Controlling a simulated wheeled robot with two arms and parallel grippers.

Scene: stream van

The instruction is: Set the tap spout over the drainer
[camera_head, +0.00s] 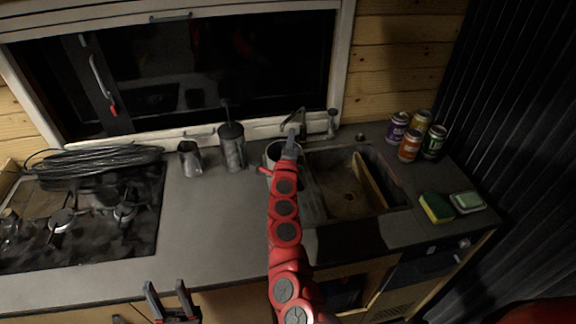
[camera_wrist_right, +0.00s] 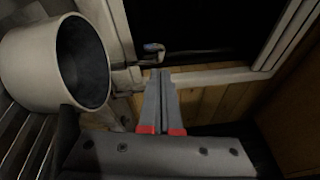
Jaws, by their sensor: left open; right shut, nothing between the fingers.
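The tap (camera_head: 300,118) stands at the back edge of the counter behind the sink. Its thin dark spout appears to point left and forward, toward the side with the pot; its exact end is hard to make out. The drainer (camera_head: 312,200) is the ribbed strip left of the sink basin, and its slats show in the right wrist view (camera_wrist_right: 22,140). My right gripper (camera_head: 291,133) is shut and empty, close to the spout. In the right wrist view a small metal piece, perhaps the tap, shows just past its fingertips (camera_wrist_right: 160,72). My left gripper (camera_head: 166,287) is open and empty at the counter's front edge.
A pot (camera_head: 272,152) stands beside my right gripper, large in the wrist view (camera_wrist_right: 40,62). A metal jug (camera_head: 190,158) and dark canister (camera_head: 232,146) stand left. The sink (camera_head: 338,172) holds a board.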

